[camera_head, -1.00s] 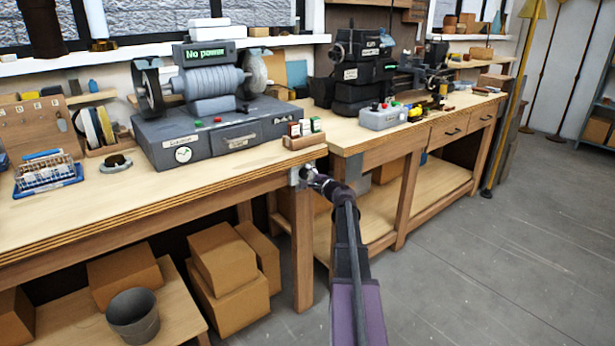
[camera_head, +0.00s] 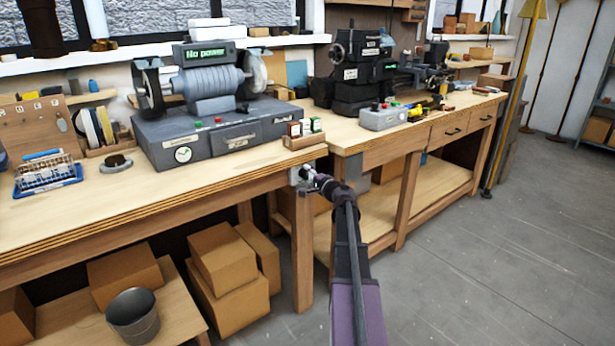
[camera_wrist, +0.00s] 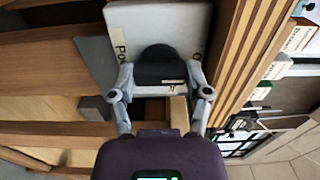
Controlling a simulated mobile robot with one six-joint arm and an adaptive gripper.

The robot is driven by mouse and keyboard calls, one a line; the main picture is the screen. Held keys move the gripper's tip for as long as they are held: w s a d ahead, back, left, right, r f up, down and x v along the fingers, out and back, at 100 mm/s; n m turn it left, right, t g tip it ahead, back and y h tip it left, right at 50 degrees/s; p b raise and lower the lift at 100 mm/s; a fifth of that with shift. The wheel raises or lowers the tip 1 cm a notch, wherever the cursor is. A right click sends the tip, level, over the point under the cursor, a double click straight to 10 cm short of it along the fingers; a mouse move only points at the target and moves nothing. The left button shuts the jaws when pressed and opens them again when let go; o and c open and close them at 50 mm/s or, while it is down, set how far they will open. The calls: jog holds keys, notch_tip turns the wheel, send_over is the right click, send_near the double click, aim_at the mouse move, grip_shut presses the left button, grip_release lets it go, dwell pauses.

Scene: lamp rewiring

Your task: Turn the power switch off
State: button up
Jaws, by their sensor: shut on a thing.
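The power switch is a pale grey box (camera_head: 294,177) on the front of the bench at its right corner leg. In the wrist view its pale plate (camera_wrist: 150,22) shows the start of a label, "Po", and a black rounded knob (camera_wrist: 160,70). My gripper (camera_wrist: 160,82) has one finger on each side of the knob and is shut on it. In the head view my gripper (camera_head: 313,181) is at the box and partly covers it. The knob's exact setting is hard to read.
A bench grinder (camera_head: 212,85) with a green "No power" display (camera_head: 208,54) stands on the left bench. A small wooden holder (camera_head: 304,140) sits near the corner above the switch. Cardboard boxes (camera_head: 228,265) lie under the bench. The floor (camera_head: 480,260) at right is clear.

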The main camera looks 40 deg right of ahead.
jog(key=o, duration=1.2)
jog(key=shift+w, duration=0.1)
jog(key=shift+c, duration=0.2)
jog(key=shift+s, duration=0.2)
jog(key=s, duration=1.1)
jog(key=shift+s, duration=0.4)
